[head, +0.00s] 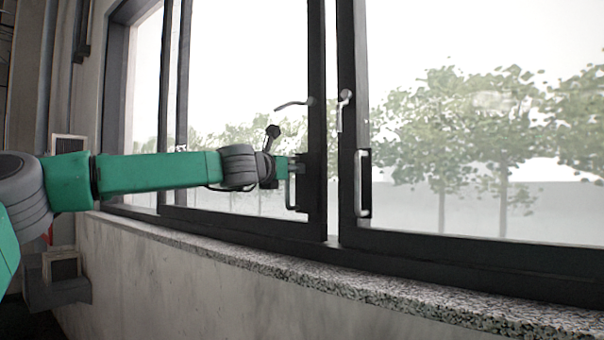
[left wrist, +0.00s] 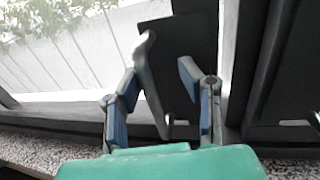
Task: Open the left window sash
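The left window sash (head: 317,130) is a dark-framed glass pane. A narrow pale strip shows between its right stile and the right sash; I cannot tell if it is a gap. Its lever latch (head: 293,104) lies roughly level, pointing left. Its pull handle (head: 291,190) is a grey upright bar on a dark plate, also seen in the left wrist view (left wrist: 151,85). My left gripper (head: 287,170) is at this handle. In the left wrist view its fingers (left wrist: 157,75) are apart, with the bar between them, nearer the left finger. My right gripper is not in view.
The right sash (head: 351,60) has an upright lever latch (head: 342,110) and its own pull handle (head: 363,185). A speckled stone sill (head: 390,292) runs below the window. Dark boxes (head: 62,270) are on the wall at lower left.

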